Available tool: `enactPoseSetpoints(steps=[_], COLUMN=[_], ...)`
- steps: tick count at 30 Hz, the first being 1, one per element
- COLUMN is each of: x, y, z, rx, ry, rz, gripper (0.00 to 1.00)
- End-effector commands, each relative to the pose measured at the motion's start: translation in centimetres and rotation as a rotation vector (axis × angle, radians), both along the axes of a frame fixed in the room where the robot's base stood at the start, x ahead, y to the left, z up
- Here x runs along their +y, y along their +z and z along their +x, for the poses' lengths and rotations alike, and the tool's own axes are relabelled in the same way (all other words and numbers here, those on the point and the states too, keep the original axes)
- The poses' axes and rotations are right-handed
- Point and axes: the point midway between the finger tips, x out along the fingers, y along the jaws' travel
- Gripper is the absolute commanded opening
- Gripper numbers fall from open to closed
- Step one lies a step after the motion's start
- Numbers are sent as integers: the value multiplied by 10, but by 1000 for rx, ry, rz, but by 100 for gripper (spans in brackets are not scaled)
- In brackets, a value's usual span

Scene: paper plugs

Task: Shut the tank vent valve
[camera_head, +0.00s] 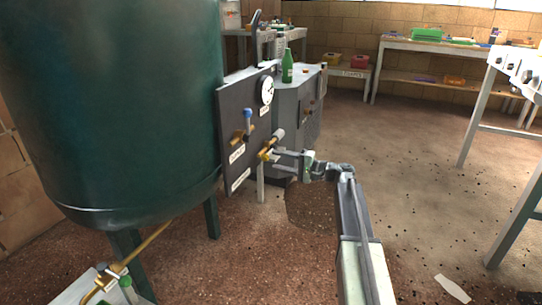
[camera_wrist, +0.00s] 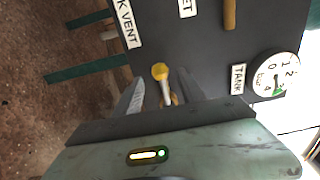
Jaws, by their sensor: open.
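The dark valve panel (camera_head: 228,105) stands beside the green tank. A white label (camera_head: 240,180) low on it reads "...K VENT" in the wrist view (camera_wrist: 128,22). A brass valve (camera_head: 266,153) with a pale-tipped lever (camera_head: 277,136) stands out at the panel's lower right. The lever slants up and right. My gripper (camera_head: 275,158) is open just right of this valve. In the wrist view, a yellow, round-ended valve part (camera_wrist: 160,72) lies between the open fingers (camera_wrist: 161,78). I cannot tell whether they touch it. The rest of the valve is partly hidden by the gripper.
A second valve with a blue handle (camera_head: 248,114) sits higher on the panel, below left of the pressure gauge (camera_head: 267,91). A grey cabinet (camera_head: 295,105) with a green bottle (camera_head: 287,66) stands behind. A workbench (camera_head: 497,70) is at right. The floor between is mostly clear.

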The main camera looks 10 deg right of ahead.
Motion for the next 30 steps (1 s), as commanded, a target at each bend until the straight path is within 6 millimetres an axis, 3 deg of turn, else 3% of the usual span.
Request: enactPoseSetpoints(steps=[30], x=[33], y=[0], z=[22], rx=[0], ry=[0], rz=[0], gripper=[47])
